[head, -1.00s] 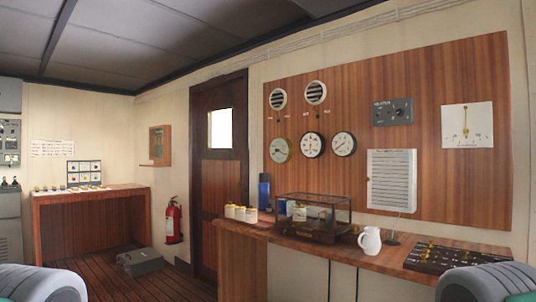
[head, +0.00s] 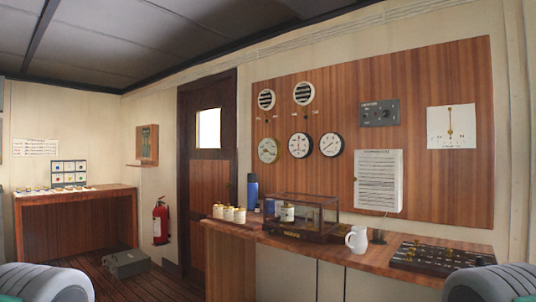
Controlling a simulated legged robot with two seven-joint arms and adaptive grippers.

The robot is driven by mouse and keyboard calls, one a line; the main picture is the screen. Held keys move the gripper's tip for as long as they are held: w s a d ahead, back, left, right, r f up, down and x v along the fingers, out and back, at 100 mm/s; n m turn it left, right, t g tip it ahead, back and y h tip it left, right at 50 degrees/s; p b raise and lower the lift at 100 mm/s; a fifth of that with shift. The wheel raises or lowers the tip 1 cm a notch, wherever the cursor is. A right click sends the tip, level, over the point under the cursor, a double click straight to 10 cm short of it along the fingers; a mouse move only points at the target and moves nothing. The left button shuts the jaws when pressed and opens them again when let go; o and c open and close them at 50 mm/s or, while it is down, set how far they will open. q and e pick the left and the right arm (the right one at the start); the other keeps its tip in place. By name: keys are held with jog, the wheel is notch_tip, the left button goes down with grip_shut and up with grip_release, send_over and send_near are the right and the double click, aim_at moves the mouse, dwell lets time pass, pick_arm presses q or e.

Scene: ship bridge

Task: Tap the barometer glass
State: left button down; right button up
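Three round dial gauges hang in a row on the wood wall panel (head: 455,80): a left dial (head: 268,150) with a yellowish rim, a middle dial (head: 300,145) and a right dial (head: 331,144). Their lettering is too small to read, so I cannot tell which is the barometer. A glass-sided case (head: 333,218) with an instrument inside stands on the counter below them. Neither of my grippers is in view; only grey parts of my arms show in the two bottom corners. Nothing of mine is touching the dials.
The wooden counter (head: 375,256) runs below the panel. It carries a white jug (head: 357,239), a dark switch board (head: 440,257), several small jars (head: 229,213) and a blue flask (head: 252,192). A grey box (head: 126,264) lies on the floor near a fire extinguisher (head: 160,221).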

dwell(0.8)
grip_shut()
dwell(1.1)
